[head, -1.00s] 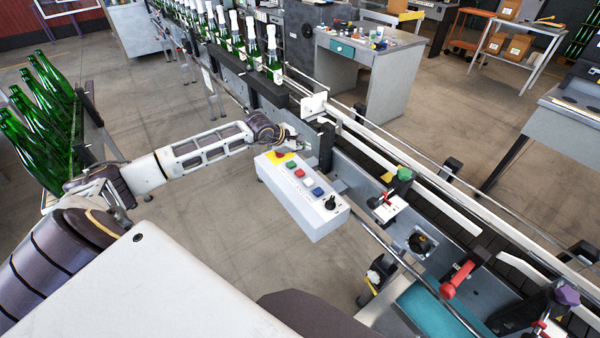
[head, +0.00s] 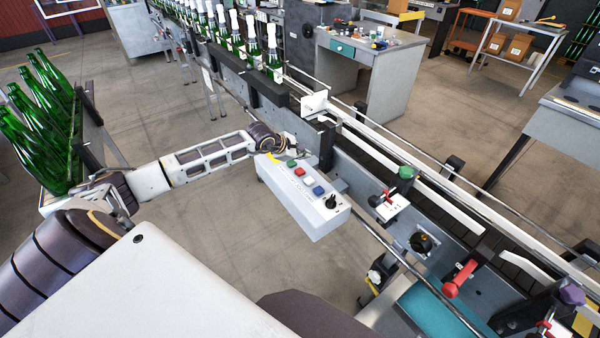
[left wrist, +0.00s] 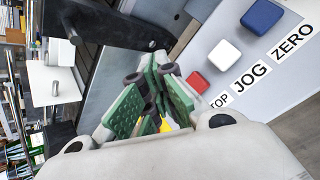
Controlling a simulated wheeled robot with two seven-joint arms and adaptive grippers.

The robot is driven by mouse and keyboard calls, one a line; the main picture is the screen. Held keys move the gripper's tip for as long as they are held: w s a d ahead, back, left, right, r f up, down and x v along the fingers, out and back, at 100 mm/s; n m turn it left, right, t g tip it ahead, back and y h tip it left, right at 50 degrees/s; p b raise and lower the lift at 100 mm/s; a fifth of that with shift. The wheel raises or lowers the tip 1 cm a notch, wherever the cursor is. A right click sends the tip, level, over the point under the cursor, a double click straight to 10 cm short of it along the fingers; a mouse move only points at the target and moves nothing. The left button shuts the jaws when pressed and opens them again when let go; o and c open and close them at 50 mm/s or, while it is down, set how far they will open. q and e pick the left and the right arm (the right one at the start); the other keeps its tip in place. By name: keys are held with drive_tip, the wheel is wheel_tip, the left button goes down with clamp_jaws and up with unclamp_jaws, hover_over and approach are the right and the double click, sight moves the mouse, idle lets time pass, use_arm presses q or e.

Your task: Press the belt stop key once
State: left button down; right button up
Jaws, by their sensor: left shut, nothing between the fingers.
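The white control box (head: 290,200) hangs beside the conveyor in the head view, with a row of coloured keys and a black knob (head: 331,202). The red key (head: 299,172) is the stop key; in the left wrist view the red key (left wrist: 197,85) has a label ending in "TOP", partly hidden. My right gripper is out of view.
The white key (left wrist: 225,52) and blue key (left wrist: 262,14) sit beyond the red one. The conveyor (head: 345,160) with rails runs close behind the box. Foil-topped bottles (head: 254,50) stand upstream; green bottles (head: 45,120) lean in a rack at left.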

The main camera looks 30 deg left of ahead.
sight(302, 172)
use_arm(q)
wheel_tip(302, 172, down, 2)
drive_tip(key=shift+f+b, duration=0.2)
drive_tip(key=shift+b, duration=0.3)
drive_tip(key=shift+f+b, duration=0.95)
drive_tip(key=shift+f, duration=0.15)
drive_tip(key=shift+f, duration=0.1)
idle(0.6)
drive_tip(key=shift+f+b, duration=0.3)
drive_tip(key=shift+b, duration=0.25)
drive_tip(key=shift+f+b, duration=0.55)
idle(1.3)
drive_tip(key=shift+r, duration=0.15)
drive_tip(key=shift+r+p, duration=0.35)
drive_tip(key=shift+r, duration=0.5)
idle(0.3)
